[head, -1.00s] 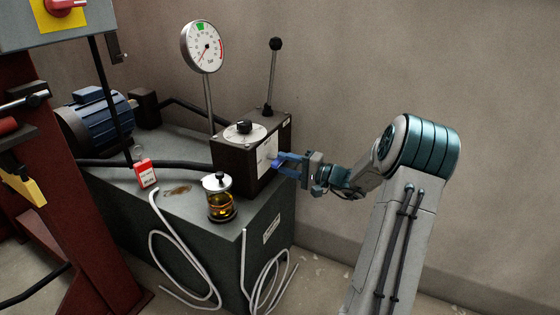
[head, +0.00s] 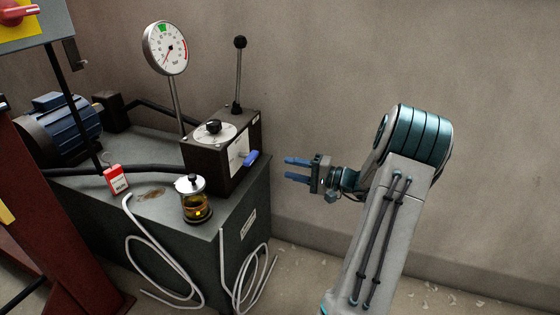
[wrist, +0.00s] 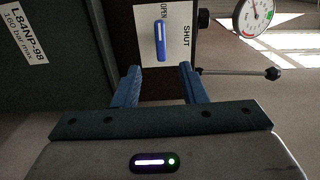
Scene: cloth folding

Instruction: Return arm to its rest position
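My gripper (head: 290,168) is open and empty in the head view, in the air to the right of the dark valve box (head: 207,160). A clear gap lies between its blue fingers and the short blue handle (head: 251,158) on the box's white plate. In the wrist view my gripper (wrist: 160,70) has its fingers apart, with the blue handle (wrist: 161,40) beyond them. The handle's upper end there is close to the word OPEN; SHUT is to its right. My arm is bent, its elbow high at the right of the head view.
The valve box stands on a grey tank (head: 262,205). A pressure gauge (head: 165,48), a black-knobbed lever (head: 239,70), a glass jar (head: 194,200) and a red tag (head: 116,180) are on or above it. White hoses (head: 240,290) hang in front. The wall side at right is clear.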

